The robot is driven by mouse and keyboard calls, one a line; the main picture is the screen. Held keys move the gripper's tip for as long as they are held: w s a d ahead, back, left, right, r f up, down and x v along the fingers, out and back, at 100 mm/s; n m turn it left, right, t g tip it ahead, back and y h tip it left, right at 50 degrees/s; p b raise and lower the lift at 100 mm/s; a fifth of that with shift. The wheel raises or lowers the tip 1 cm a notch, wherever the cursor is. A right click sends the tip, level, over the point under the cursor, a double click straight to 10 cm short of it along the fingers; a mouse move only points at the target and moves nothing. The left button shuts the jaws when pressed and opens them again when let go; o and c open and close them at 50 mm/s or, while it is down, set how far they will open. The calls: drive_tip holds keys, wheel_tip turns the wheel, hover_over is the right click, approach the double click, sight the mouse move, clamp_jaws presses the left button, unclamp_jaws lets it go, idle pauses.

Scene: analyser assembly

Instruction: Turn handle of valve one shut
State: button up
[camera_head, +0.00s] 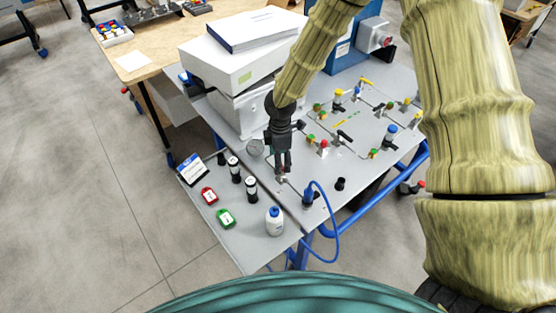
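A grey panel (398,82) carries several small valves and fittings with black, red, green, yellow and blue parts, joined by thin tubing. One black handle (344,136) shows right of my gripper. Which valve is valve one cannot be read at this size. My arm hides part of the panel behind.
A lower grey shelf holds a white bottle (274,221), black cylinders (250,187), a red tag (209,195), a green tag (226,218) and a small sign (191,168). A blue hose (332,222) loops off the front edge. White boxes (222,62) stand behind left.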

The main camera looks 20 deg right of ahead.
drive_tip(key=m, duration=0.2)
drive_tip(key=d+m, duration=0.1)
drive_tip(key=m, duration=0.3)
drive_tip(key=shift+s+d+b, duration=0.15)
drive_tip(key=shift+s+b, duration=0.15)
drive_tip(key=shift+b, duration=0.1)
drive_tip(key=m, duration=0.4)
drive_tip(key=s+m, duration=0.1)
drive_tip(key=m, duration=0.1)
drive_tip(key=shift+d+m, duration=0.3)
drive_tip(key=shift+d, duration=0.1)
drive_tip(key=o, duration=1)
drive_tip(key=shift+r, duration=0.1)
wheel_tip(320, 180, up, 12)
drive_tip(key=shift+f, duration=0.1)
